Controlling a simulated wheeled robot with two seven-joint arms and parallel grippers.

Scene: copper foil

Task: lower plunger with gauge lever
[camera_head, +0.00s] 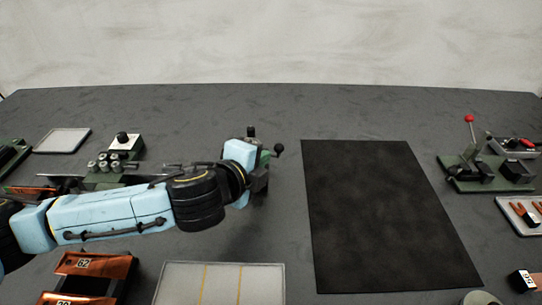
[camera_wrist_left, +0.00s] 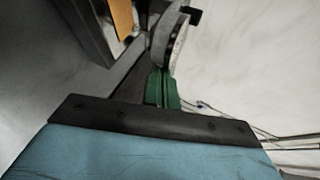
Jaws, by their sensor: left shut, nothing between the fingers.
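The gauge (camera_head: 265,157) stands left of the black mat, mostly hidden behind my left wrist. Its dark round-knobbed lever (camera_head: 279,149) sticks out to the right, and a dark top part shows above my wrist. The plunger tip is hidden. In the left wrist view, a round dial edge (camera_wrist_left: 179,48) and a green stand part (camera_wrist_left: 160,88) show close ahead. My left gripper (camera_head: 260,180) is shut and empty, close beside the gauge; contact with the lever cannot be told. My right gripper is out of view.
The black mat (camera_head: 385,215) lies clear to the right. A red-knobbed lever press (camera_head: 468,150) stands at far right. A green fixture with metal posts (camera_head: 105,170) is behind my left arm. A pale tray (camera_head: 222,284) and copper pieces (camera_head: 95,266) lie in front.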

